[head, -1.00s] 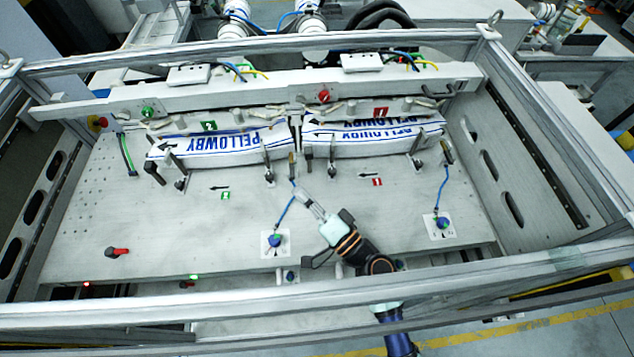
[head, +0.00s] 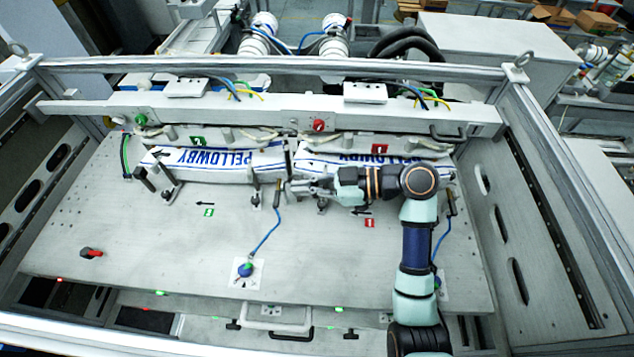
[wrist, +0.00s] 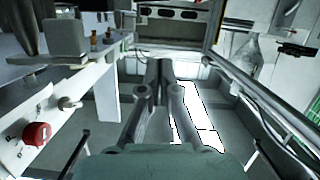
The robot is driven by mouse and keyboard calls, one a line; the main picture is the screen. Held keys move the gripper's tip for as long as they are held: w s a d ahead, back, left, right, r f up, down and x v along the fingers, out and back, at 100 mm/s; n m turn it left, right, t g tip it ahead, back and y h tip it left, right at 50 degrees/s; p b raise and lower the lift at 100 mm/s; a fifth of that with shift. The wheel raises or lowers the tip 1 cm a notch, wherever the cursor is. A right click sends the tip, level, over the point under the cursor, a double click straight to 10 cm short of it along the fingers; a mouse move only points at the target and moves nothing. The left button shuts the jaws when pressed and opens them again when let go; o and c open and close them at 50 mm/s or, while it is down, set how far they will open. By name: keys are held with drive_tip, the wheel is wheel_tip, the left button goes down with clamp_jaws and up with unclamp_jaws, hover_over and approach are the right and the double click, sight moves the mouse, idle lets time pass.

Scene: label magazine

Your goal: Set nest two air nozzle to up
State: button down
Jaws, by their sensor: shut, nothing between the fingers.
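The nest two air nozzle (head: 277,193) is a short dark stem at the right end of the left nest, with a blue hose running down to a blue knob (head: 245,269) on a white plate. The stem looks upright or nearly so; its exact setting is too small to tell. My gripper (head: 289,186) points left, its fingertips just right of the nozzle; I cannot tell whether they touch it. In the wrist view my gripper (wrist: 158,68) has its fingers together and empty. The nozzle cannot be made out there. A green marker (head: 208,212) lies below the left nest.
White PELLOWBY bags (head: 215,165) lie in both nests. Several small clamps stand along their front. My arm covers part of the right nest and its hose. A red-handled switch (head: 91,253) sits at front left.

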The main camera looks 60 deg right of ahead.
sight(278, 191)
drive_tip(key=w+f+p, duration=0.1)
drive_tip(key=w+f, duration=0.1)
drive_tip(key=w+a+f, duration=0.1)
drive_tip(key=w+f, duration=0.1)
drive_tip(key=f, duration=0.1)
drive_tip(key=shift+w+a+f+p, duration=0.1)
drive_tip(key=shift+w+a+p, duration=0.15)
drive_tip(key=shift+p, duration=0.1)
